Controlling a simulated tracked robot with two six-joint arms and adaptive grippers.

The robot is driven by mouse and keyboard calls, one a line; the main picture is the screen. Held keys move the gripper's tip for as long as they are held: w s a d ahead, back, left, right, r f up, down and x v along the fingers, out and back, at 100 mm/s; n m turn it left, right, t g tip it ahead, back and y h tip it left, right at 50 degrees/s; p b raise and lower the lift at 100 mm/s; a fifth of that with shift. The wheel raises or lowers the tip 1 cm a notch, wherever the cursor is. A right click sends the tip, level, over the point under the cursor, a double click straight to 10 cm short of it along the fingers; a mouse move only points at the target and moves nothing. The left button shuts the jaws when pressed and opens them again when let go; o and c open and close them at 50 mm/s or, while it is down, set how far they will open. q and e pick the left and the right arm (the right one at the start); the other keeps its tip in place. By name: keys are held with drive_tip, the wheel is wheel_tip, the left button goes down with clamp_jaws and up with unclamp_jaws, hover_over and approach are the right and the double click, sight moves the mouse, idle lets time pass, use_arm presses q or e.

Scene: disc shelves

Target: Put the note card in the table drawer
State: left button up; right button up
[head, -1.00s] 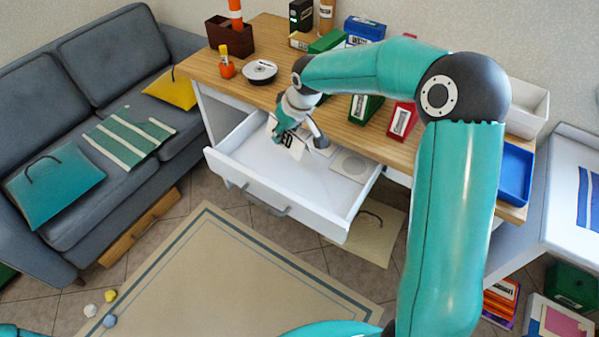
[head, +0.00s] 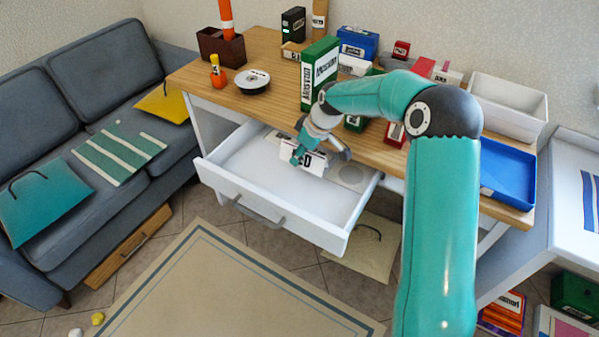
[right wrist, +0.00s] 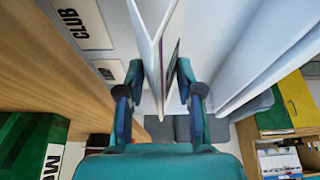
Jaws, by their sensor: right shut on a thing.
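My right gripper (head: 308,146) is shut on a white note card (head: 302,158) with black lettering, of which "ED" reads. The card hangs upright from the fingers over the right middle part of the open white table drawer (head: 262,190). In the right wrist view the two fingers (right wrist: 158,80) pinch the card (right wrist: 150,25), seen nearly edge-on. I cannot tell whether its lower edge touches the drawer floor. My left gripper is out of view.
A tall green box (head: 318,75), a disc (head: 252,81) and an orange bottle (head: 217,75) stand on the tabletop. The drawer's front middle is bare. A sofa (head: 90,130) stands left.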

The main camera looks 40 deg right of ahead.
sight(297, 177)
drive_tip(key=shift+f, duration=3.6)
drive_tip(key=shift+c, duration=0.3)
drive_tip(key=o, duration=0.8)
drive_tip(key=shift+o, duration=0.2)
drive_tip(key=shift+r, duration=0.1)
drive_tip(key=v, duration=1.2)
drive_tip(key=shift+s, duration=0.1)
